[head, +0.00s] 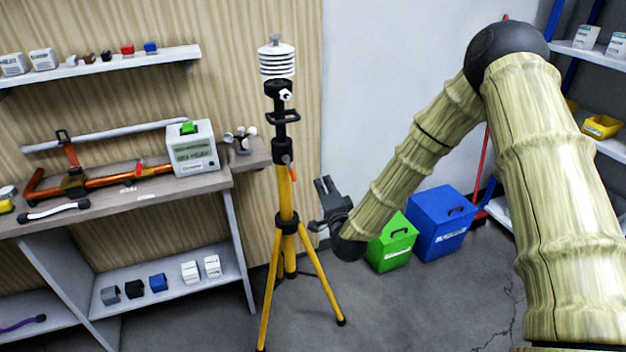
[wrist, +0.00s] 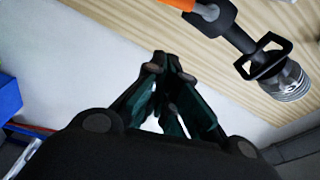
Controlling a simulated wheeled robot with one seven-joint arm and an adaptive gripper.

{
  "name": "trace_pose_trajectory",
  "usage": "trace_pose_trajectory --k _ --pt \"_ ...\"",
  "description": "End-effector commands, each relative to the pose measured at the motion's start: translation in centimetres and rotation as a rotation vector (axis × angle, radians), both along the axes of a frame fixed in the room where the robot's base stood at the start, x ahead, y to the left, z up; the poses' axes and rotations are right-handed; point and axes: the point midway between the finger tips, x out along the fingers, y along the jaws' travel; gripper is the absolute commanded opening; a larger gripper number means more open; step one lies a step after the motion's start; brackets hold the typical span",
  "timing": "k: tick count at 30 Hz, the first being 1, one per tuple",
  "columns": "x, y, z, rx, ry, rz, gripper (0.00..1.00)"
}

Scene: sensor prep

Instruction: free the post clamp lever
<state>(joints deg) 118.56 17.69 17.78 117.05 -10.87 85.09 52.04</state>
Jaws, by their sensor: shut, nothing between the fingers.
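A yellow tripod (head: 286,200) with a black upper post (head: 279,130) stands in the middle of the head view. A small orange lever (head: 292,173) sits on the black clamp (head: 281,152) at the top of the yellow post. In the wrist view, the clamp (wrist: 214,12) and an orange part (wrist: 177,4) show at the top edge, partly cut off. My gripper (head: 322,185) is right of the tripod, slightly below the lever, and apart from it. Its fingers (wrist: 166,62) are shut and empty. A white-plated sensor head (head: 277,59) tops the post.
A workbench (head: 130,200) with a grey-white box (head: 193,152) and an anemometer (head: 241,140) stands left of the tripod. A green bin (head: 392,243) and a blue bin (head: 440,222) stand on the floor at right. Tripod legs spread below my gripper.

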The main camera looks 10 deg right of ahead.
Motion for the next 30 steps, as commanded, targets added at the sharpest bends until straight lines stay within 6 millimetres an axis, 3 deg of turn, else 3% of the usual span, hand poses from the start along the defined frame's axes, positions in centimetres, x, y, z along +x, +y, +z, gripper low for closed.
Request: trace_pose_trajectory --k 20,30 --pt "9.7 0.8 0.4 -0.004 0.003 0.002 0.0" --pt "8.0 3.9 -0.7 -0.005 0.007 0.002 0.0"
